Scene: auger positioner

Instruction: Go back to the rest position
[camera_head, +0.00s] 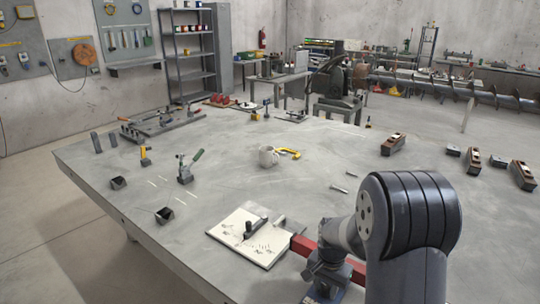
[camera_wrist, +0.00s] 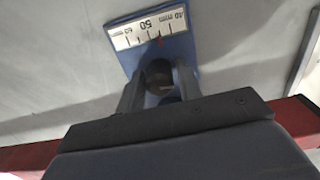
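In the wrist view, the two dark fingers of my gripper (camera_wrist: 159,72) stand on either side of a round dark knob (camera_wrist: 158,78). The frames do not show clearly whether they press on it. The knob sits on a blue plate (camera_wrist: 183,48). A white scale (camera_wrist: 147,27) marked 40, 50 and 60 lies at the plate's far end, with a red pointer near 50. In the head view, my arm reaches down at the lower right to a blue base (camera_head: 325,297) beside a red bar (camera_head: 312,250). My fingertips cannot be made out there.
The grey table (camera_head: 230,150) has a white drawing board (camera_head: 235,247) left of the red bar. Dark blocks (camera_head: 394,144) stand at the right. The table's middle is mostly clear.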

